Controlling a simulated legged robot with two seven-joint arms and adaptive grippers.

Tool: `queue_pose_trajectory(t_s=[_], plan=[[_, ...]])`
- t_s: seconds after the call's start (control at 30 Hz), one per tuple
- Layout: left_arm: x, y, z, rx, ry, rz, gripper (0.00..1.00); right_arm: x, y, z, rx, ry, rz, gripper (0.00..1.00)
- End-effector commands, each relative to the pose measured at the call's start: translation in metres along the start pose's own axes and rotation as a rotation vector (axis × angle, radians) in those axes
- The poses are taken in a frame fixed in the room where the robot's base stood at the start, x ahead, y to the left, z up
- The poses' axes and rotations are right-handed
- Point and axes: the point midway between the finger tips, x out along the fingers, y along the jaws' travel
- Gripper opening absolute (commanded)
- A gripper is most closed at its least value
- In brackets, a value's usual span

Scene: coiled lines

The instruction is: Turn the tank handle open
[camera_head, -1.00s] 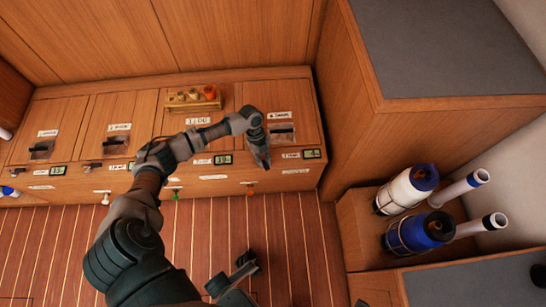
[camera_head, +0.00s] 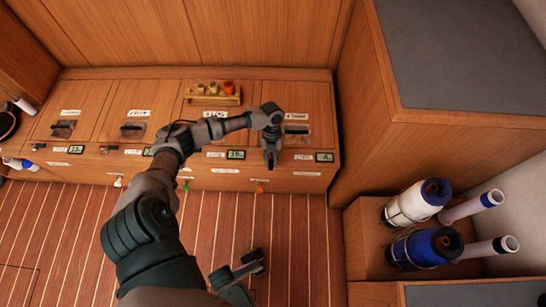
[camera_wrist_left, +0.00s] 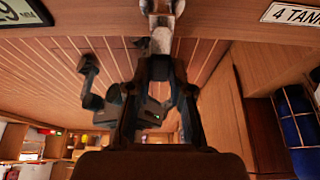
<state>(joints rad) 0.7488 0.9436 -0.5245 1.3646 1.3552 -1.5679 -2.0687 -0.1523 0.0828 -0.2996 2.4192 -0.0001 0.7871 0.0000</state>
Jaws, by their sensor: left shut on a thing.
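My left gripper (camera_head: 271,160) reaches down to the front edge of the wooden bench, at the tank compartment on the right. It is shut on a small pale metal tank handle, which shows between its fingers in the left wrist view (camera_wrist_left: 162,40). In the head view the gripper covers the handle, so its angle cannot be told there. A "4 TANK" label (camera_wrist_left: 295,13) is at the top right of the wrist view. My right gripper (camera_head: 250,264) is low over the floor, dark and partly shown; its jaws are unclear.
Small displays (camera_head: 236,155) (camera_head: 324,157) sit on the bench front. A wooden rack (camera_head: 212,94) with small items stands on the bench top. Blue and white cylinders (camera_head: 418,203) sit in a holder at the right. The striped floor (camera_head: 90,235) is clear at the left.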

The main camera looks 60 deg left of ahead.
Motion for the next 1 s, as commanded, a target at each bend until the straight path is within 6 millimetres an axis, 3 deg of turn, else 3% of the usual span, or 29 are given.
queue_pose_trajectory(t_s=[0.23, 0.27, 0.33, 0.37, 0.73, 0.87, 1.0], plan=[[-0.005, -0.004, -0.002, 0.007, 0.001, -0.009, 0.00, 0.002, 0.000, -0.001, -0.001, 0.004, 0.004, 0.00], [-0.005, -0.004, -0.002, 0.007, 0.002, -0.009, 0.25, 0.002, 0.000, -0.001, -0.001, 0.004, 0.005, 0.00], [-0.005, -0.003, -0.002, 0.007, 0.001, -0.009, 0.43, 0.002, 0.000, -0.001, 0.000, 0.003, 0.005, 0.00], [-0.004, -0.003, -0.002, 0.006, 0.001, -0.008, 0.46, 0.001, 0.000, -0.001, 0.000, 0.003, 0.005, 0.00], [-0.006, -0.001, 0.002, 0.002, 0.003, -0.004, 0.46, -0.001, -0.001, -0.004, 0.000, 0.001, -0.001, 0.00], [-0.026, -0.001, 0.002, 0.002, 0.002, -0.005, 0.46, 0.000, -0.001, -0.003, 0.000, 0.002, 0.000, 0.00], [-0.058, -0.002, 0.002, 0.002, 0.000, -0.005, 0.46, 0.000, 0.000, -0.003, 0.001, 0.003, 0.001, 0.00]])
